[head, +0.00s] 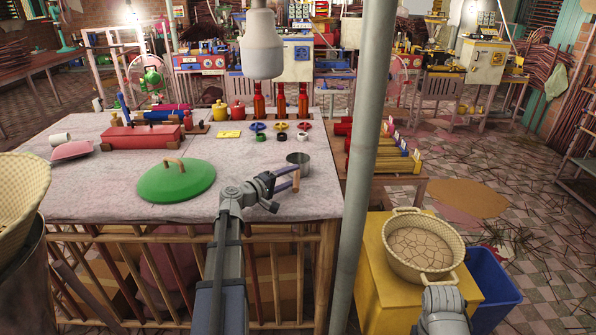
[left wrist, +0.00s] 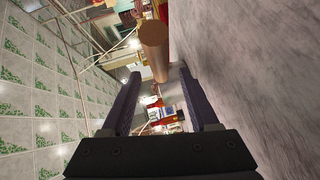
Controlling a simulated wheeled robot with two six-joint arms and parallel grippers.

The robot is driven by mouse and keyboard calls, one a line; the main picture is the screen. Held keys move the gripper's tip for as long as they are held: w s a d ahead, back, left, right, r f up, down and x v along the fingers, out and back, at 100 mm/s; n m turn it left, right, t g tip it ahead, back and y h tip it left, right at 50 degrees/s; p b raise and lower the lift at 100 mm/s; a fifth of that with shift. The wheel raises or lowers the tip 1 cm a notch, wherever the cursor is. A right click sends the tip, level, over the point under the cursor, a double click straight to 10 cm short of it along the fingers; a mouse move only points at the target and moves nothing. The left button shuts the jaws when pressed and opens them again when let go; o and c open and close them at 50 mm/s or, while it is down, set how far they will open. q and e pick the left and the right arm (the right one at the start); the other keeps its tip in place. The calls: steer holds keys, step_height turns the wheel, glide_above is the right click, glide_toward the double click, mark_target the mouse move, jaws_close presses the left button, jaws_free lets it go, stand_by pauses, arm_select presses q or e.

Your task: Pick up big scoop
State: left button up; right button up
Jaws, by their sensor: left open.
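The big scoop (head: 299,160) is a grey metal cup with a wooden handle, near the right front corner of the cloth-covered table. Its handle points toward me. My left gripper (head: 284,184) is open at the handle, low over the table edge. In the left wrist view the brown round handle end (left wrist: 154,35) shows between and beyond the fingertips of my left gripper (left wrist: 157,82). I cannot tell whether the fingers touch it. Part of my right arm shows at the lower right in the head view, but its gripper does not.
A green lid (head: 176,186) lies left of my left arm on the table (head: 100,205). Red bottles (head: 281,103) and small coloured valves stand behind the scoop. A grey pole (head: 362,150) rises just right of the table. A basket (head: 420,245) sits on a yellow box.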

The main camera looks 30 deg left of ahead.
mark_target(297, 175)
arm_select(q)
steer(key=x, duration=0.3)
steer(key=shift+d+f, duration=0.1)
jaws_close()
stand_by(0.4)
